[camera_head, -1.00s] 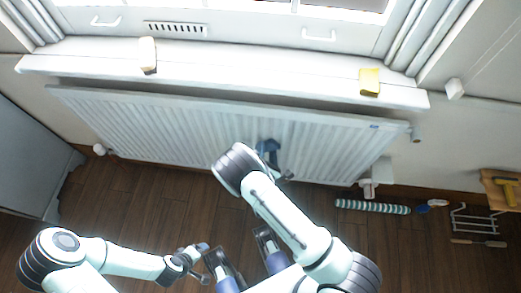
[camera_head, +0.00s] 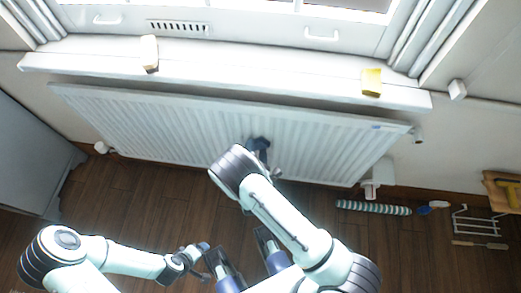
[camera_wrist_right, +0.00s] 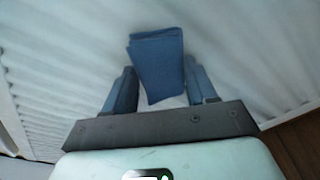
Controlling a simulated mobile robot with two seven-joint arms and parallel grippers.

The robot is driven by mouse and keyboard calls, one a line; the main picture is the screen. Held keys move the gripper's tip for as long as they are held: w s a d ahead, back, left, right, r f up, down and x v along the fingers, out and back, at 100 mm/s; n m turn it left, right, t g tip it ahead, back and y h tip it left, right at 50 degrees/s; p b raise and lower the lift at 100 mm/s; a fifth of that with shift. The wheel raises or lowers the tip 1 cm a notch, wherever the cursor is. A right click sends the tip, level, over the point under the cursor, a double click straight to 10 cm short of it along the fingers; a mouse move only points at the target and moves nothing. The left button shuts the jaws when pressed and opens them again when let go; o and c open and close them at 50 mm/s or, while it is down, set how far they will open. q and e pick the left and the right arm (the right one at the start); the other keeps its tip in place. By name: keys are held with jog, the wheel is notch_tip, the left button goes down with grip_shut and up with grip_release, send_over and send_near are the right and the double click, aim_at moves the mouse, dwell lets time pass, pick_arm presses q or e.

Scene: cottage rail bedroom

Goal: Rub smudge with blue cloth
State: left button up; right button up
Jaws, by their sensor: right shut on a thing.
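The blue cloth (camera_wrist_right: 157,65) is a folded dark blue piece between the fingers of my right gripper (camera_wrist_right: 161,88). In the head view my right gripper (camera_head: 259,146) is in front of the white ribbed radiator (camera_head: 150,125), near its middle, partly behind my own arm. In the right wrist view the cloth is up against or very close to the radiator's pale face; I cannot tell contact. No smudge can be made out. My left gripper (camera_head: 197,250) is low over the floor, away from the radiator, small and unclear.
A white sill (camera_head: 260,75) above the radiator holds a cream block (camera_head: 149,52) and a yellow block (camera_head: 371,82). A striped roll (camera_head: 374,207), a wire rack (camera_head: 475,222) and a small wooden stand (camera_head: 500,188) are on the right. A grey cabinet (camera_head: 30,150) stands left.

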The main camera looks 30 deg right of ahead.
jog(key=shift+w+a+b, duration=0.25)
jog(key=shift+w+a, duration=0.3)
jog(key=shift+a, duration=0.25)
jog(key=shift+w+a+b, duration=0.2)
jog(key=shift+w+a, duration=0.35)
jog(key=shift+a, duration=0.3)
jog(key=shift+w+a+b, duration=0.25)
jog(key=shift+w+a, duration=0.3)
jog(key=shift+a, duration=0.25)
jog(key=shift+w+a, duration=0.3)
jog(key=shift+a, duration=0.05)
send_near(239, 140)
jog(key=shift+w+a+f+p, duration=0.2)
jog(key=shift+w+f+p, duration=0.1)
jog(key=shift+w+f, duration=0.1)
jog(key=shift+a, duration=0.1)
